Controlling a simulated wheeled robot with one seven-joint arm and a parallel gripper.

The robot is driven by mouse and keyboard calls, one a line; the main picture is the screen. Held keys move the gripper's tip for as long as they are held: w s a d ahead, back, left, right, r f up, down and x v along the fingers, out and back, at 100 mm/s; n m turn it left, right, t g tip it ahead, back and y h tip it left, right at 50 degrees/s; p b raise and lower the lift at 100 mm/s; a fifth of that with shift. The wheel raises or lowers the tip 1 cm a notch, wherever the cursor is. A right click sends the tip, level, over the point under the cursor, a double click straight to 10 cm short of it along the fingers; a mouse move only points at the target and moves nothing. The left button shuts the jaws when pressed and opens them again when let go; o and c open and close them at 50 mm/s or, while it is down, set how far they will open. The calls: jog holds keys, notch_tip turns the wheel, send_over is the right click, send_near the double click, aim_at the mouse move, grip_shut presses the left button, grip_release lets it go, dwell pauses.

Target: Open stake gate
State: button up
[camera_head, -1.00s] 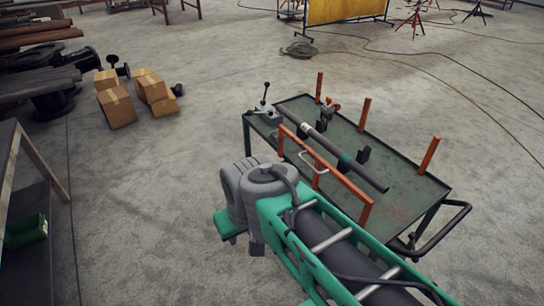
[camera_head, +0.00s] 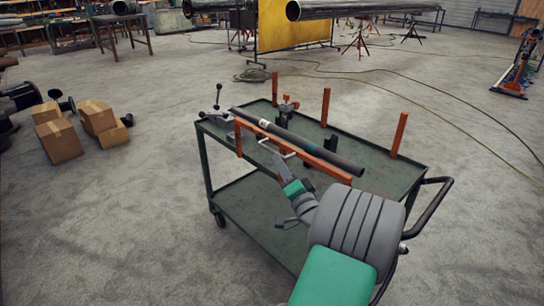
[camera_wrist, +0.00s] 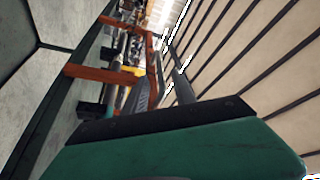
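The stake gate is an orange bar (camera_head: 325,160) along the near side of the green cart (camera_head: 380,172), with an upright orange post at its left end. A pale bent handle (camera_head: 284,152) is on the gate's near side. A dark pipe (camera_head: 310,147) lies behind the gate. The gate stands upright along the cart edge. My gripper (camera_head: 278,158), grey and green, is just below and in front of the handle; I cannot tell if they touch. In the wrist view, a green and black finger part fills the bottom, and orange gate parts (camera_wrist: 105,75) show beyond it.
Cardboard boxes (camera_head: 58,141) lie on the floor at left. Floor between is clear.

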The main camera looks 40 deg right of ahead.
aim_at(272, 151)
jog(key=p+x, duration=0.1)
jog(key=x, duration=0.5)
jog(key=shift+w+p, duration=0.35)
jog(key=shift+p, duration=0.05)
grip_shut()
dwell(0.9)
